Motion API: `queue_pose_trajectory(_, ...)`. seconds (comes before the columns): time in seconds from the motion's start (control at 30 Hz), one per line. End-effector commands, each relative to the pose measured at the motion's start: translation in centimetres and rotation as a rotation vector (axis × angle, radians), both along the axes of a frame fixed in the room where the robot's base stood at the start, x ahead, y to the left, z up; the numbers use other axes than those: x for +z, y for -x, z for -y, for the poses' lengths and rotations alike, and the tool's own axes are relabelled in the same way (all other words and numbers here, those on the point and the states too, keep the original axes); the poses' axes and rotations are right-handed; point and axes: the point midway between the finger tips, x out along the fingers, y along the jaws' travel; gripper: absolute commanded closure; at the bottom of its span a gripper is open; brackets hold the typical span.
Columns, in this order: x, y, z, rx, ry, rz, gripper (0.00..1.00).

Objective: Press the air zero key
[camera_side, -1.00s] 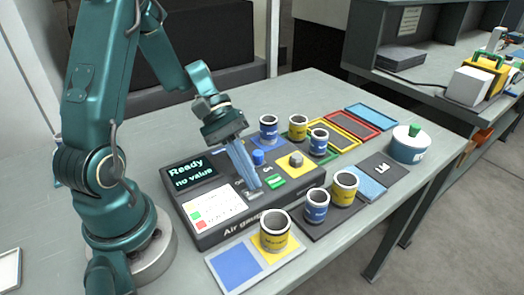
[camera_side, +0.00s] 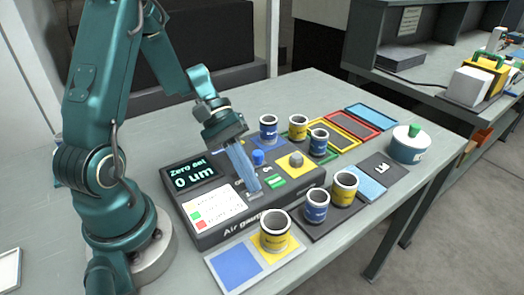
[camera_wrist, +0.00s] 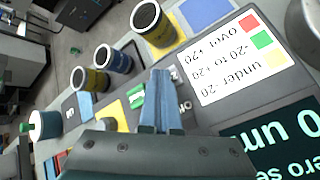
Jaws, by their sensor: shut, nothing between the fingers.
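The air gauge (camera_side: 230,228) is a dark grey box on the bench. Its display (camera_side: 192,176) reads "Zero set 0 um"; the display also shows upside down in the wrist view (camera_wrist: 275,135). My gripper (camera_side: 255,190) is shut and empty, with its blue fingers pointing down at the gauge's top panel. The fingertips, also in the wrist view (camera_wrist: 161,74), are at the panel between the white legend card (camera_side: 212,206) and a green key (camera_side: 277,182). The fingers hide what lies directly under them, so I cannot make out the key there or whether they touch it.
A blue knob (camera_side: 258,157) stands close behind the fingers. A grey knob on a yellow patch (camera_side: 296,161) is to the right. Blue and yellow cans (camera_side: 316,206) stand around the gauge. A lidded pot (camera_side: 408,145) is at the far right.

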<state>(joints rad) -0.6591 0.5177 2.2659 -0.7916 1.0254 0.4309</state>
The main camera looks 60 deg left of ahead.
Motion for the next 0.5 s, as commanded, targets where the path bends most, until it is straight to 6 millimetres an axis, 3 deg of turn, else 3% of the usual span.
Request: queue_pose_trajectory(0.5, 1.6, 0.0, 0.0, 0.001, -0.001, 0.000, 1.00)
